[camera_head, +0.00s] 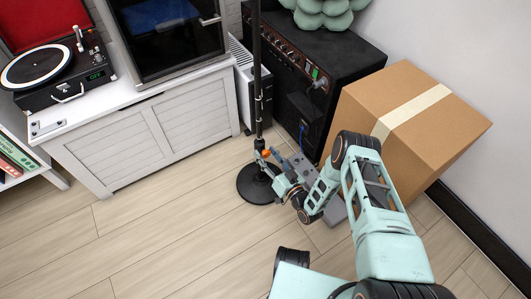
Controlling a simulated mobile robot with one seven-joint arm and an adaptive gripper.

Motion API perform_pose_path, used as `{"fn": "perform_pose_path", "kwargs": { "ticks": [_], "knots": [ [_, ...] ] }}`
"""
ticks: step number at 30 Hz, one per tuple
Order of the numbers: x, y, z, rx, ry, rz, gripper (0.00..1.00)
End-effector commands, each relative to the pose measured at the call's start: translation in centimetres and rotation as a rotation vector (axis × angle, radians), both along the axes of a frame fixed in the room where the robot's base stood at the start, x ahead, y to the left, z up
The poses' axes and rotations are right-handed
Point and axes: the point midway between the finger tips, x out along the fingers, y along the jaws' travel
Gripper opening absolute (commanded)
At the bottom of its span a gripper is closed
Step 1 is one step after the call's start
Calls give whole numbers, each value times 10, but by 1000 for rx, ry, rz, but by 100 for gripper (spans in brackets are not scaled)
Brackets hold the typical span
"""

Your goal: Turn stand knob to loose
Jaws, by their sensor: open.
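A black stand (257,80) rises as a thin upright pole from a round black base (254,187) on the floor. A small orange part (266,153) shows low beside the pole; it may be the stand's knob, but it is too small to tell. My gripper (265,160) is low at the right side of the pole, just above the base, with its fingers open around or close to the orange part. I cannot tell whether the fingers touch it. The gripper partly hides the lower pole.
A cardboard box (425,110) stands to the right, behind my arm. A black amplifier (310,70) is behind the stand, with a grey pedal-like slab (303,163) in front. A white cabinet (170,125) stands at left. The wooden floor (170,240) at front left is clear.

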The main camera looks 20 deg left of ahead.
Motion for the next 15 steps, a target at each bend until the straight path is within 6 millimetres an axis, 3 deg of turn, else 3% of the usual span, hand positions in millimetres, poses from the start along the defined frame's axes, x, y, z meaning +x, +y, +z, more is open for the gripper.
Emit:
{"fn": "perform_pose_path", "kwargs": {
  "ticks": [5, 15],
  "knots": [
    [0, 0, 0, 0, 0, 0, 45],
    [0, 0, 0, 0, 0, 0, 8]
  ]
}}
